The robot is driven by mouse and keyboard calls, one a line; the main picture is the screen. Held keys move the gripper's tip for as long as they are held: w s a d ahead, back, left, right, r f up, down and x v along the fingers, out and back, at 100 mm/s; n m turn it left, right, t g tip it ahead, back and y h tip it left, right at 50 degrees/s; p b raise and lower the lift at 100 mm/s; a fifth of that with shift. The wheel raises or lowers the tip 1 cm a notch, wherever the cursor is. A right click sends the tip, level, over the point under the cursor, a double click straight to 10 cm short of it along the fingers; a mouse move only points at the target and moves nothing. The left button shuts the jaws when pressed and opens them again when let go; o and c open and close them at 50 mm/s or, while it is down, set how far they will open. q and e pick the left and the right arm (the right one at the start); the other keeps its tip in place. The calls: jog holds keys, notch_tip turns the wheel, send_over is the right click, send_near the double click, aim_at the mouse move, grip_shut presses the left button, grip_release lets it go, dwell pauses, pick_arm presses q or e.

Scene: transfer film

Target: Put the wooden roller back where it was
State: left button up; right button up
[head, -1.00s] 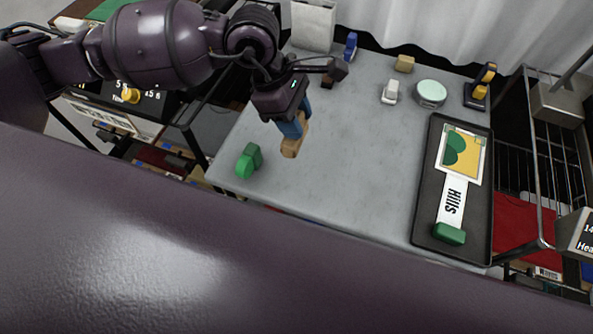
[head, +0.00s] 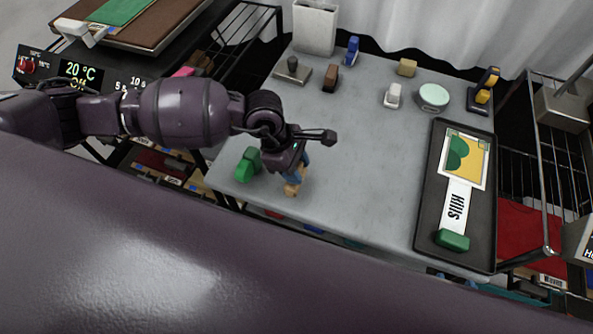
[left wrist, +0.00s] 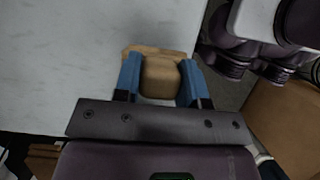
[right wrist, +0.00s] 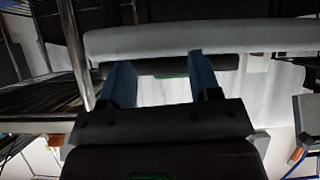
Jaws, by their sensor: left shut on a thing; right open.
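The wooden roller (head: 291,188) is tan and is held at the front left of the grey table. My left gripper (head: 300,172) is shut on it; in the left wrist view the roller (left wrist: 162,78) sits between the blue fingers, near the table's edge. I cannot tell whether it touches the tabletop. A green roller-like object (head: 247,165) stands just left of it. My right gripper (right wrist: 155,80) shows only in the right wrist view, open, with nothing held between its fingers.
The grey table (head: 350,165) is clear in its middle. Several small tools stand along the back, with a white box (head: 315,28). A wire rack (head: 535,150) is at far right.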

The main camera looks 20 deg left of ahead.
pick_arm(q)
notch_tip(320, 180, down, 2)
jog(key=shift+f, duration=0.2)
pick_arm(e)
jog(key=shift+s+f, duration=0.4)
pick_arm(q)
jog(key=shift+f, duration=0.25)
